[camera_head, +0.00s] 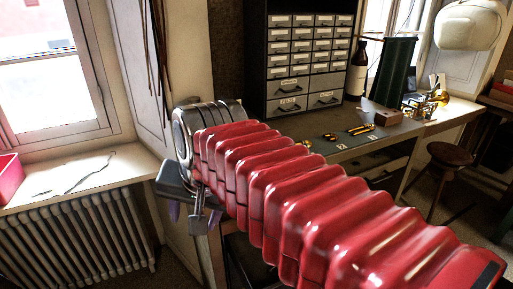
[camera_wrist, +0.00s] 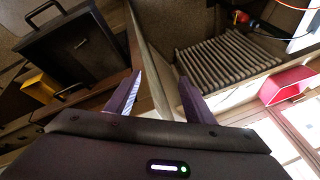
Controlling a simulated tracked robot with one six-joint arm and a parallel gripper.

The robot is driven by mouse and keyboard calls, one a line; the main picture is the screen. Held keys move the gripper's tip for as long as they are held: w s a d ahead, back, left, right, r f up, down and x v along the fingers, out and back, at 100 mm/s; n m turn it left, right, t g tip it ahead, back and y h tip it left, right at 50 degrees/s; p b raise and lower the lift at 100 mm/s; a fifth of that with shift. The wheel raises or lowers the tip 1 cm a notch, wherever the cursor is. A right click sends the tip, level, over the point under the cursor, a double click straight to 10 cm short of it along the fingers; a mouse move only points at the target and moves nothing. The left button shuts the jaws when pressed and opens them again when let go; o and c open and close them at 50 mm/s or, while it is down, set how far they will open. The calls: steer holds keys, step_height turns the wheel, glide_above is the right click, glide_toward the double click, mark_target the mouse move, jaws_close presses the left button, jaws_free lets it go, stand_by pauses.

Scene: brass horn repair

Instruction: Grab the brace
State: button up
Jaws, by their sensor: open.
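My gripper (camera_wrist: 158,92) shows in the wrist view with its two purple fingers apart and nothing between them. In the head view my gripper (camera_head: 188,212) hangs at the end of my red arm, left of the bench, and is partly hidden. Small brass-coloured parts (camera_head: 360,130) lie on the bench top in the head view, well to the right of my gripper. They are too small for me to tell which one, if any, is the brace. The wrist view shows no brace.
The workbench (camera_head: 408,128) carries a drawer cabinet (camera_head: 308,62) and a dark bottle (camera_head: 357,68). A stool (camera_head: 449,165) stands at right. A radiator (camera_head: 85,235) is under the window sill at left. A black case (camera_wrist: 70,50) and a red bin (camera_wrist: 287,84) show in the wrist view.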

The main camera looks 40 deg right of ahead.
steer(key=w+d+r+m, duration=0.3)
steer(key=d+r+m, duration=0.4)
steer(key=d+m, duration=0.6)
steer(key=w+d+r+m, duration=0.2)
steer(key=d+r+m, duration=0.6)
steer(key=d+m, duration=0.5)
steer(key=shift+w+d+r+y, duration=0.15)
steer(key=shift+w+d+y, duration=0.15)
steer(key=shift+w, duration=0.1)
steer(key=shift+g, duration=0.3)
steer(key=x, duration=0.8)
steer(key=shift+w, duration=0.1)
steer(key=shift+f, duration=0.3)
steer(key=shift+w, duration=0.1)
